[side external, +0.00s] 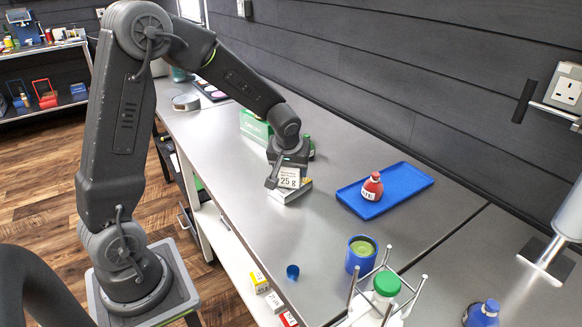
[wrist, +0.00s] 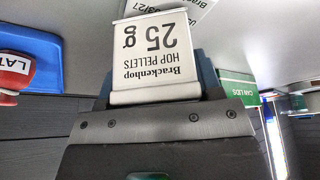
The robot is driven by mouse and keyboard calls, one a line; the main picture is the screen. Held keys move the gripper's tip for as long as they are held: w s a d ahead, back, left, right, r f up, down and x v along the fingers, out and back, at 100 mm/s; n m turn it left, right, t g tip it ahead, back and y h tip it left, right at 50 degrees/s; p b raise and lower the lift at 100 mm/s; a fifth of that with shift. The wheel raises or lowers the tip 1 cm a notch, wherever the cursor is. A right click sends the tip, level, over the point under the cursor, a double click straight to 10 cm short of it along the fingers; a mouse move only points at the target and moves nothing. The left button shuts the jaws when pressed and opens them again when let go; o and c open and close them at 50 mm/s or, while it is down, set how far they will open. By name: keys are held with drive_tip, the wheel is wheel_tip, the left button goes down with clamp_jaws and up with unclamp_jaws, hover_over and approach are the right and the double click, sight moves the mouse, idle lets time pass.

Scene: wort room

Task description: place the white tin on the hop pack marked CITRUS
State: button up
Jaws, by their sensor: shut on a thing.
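My gripper (side external: 284,168) is shut on a white tin (side external: 289,178), low over the metal bench. In the wrist view the tin (wrist: 153,52) sits between the two fingers, its face lettered "Brackenhop HOP PELLETS 25 g", upside down. A flat pale pack (side external: 296,193) lies just under the tin on the bench; part of a printed pale pack (wrist: 190,8) also shows beyond the tin in the wrist view. I cannot read CITRUS on it, and the tin hides much of it. I cannot tell whether tin and pack touch.
A green can lids box (side external: 254,124) and a dark green bottle (side external: 309,147) stand close behind my gripper. A blue tray (side external: 408,184) holds a red bottle (side external: 372,186) to the right. A blue cup (side external: 361,256), a small blue cap (side external: 292,271) and a wire rack (side external: 414,290) stand nearer the front.

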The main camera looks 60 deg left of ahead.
drive_tip(key=shift+f, duration=0.15)
drive_tip(key=o, duration=1)
drive_tip(key=v, duration=1.2)
drive_tip(key=s+d+r+m+h, duration=0.1)
drive_tip(key=s+d+m, duration=0.2)
drive_tip(key=s, duration=0.3)
drive_tip(key=s+d+r+m+t+h, duration=0.1)
drive_tip(key=s+d+m, duration=0.2)
drive_tip(key=s, duration=0.3)
drive_tip(key=s+d+r+m+t+h, duration=0.1)
drive_tip(key=s+d+r+m, duration=0.1)
drive_tip(key=s+d, duration=0.3)
drive_tip(key=shift+s+m, duration=0.45)
drive_tip(key=shift+m, duration=0.05)
